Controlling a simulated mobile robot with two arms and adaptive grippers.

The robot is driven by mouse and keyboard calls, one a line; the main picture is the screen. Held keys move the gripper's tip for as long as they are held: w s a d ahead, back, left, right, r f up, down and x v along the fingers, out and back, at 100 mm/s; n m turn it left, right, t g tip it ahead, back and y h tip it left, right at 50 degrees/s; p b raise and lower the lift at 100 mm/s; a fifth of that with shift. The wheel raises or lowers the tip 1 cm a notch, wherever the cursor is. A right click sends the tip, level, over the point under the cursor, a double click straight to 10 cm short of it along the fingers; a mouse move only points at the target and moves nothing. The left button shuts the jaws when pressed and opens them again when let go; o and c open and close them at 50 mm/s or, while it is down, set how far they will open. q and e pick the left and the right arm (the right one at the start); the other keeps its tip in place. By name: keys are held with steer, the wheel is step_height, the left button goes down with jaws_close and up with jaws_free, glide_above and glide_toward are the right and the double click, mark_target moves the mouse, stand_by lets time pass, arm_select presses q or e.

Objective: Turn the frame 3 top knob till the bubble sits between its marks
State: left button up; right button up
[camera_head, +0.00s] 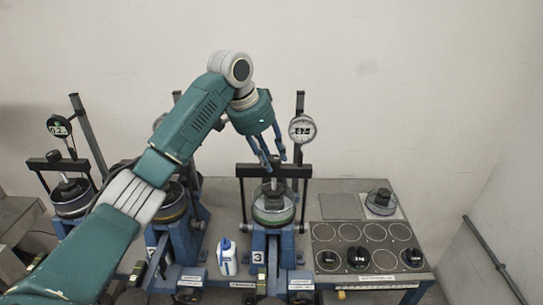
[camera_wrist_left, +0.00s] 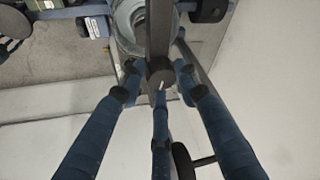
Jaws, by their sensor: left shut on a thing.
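Frame 3 (camera_head: 279,236) is the blue lever frame behind the "3" label, with a black crossbar (camera_head: 296,171) and a clear round cell (camera_head: 273,213) beneath it. My left gripper (camera_head: 274,161) reaches down from above to the crossbar's middle. In the left wrist view its three blue fingers (camera_wrist_left: 159,78) close around the dark round top knob (camera_wrist_left: 160,72), which bears a small pale mark. The gripper is shut on this knob. In the head view the fingers hide most of the knob. I cannot make out the bubble or its marks. My right gripper is not in view.
A dial gauge (camera_head: 302,129) stands on a post right of frame 3. A white and blue bottle (camera_head: 227,257) stands to its left. Other frames, one with a gauge (camera_head: 59,126), stand further left. A tray (camera_head: 367,236) with black weights lies at right.

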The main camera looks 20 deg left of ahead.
arm_select(q)
steer(key=shift+r+m, duration=0.1)
steer(key=shift+m, duration=1)
steer(key=shift+d+g+h, duration=0.1)
steer(key=shift+g+h, duration=0.2)
steer(key=o, duration=0.9)
steer(key=shift+o, duration=1)
steer(key=shift+d, duration=0.15)
steer(key=v, duration=1.2)
steer(key=shift+d, duration=0.1)
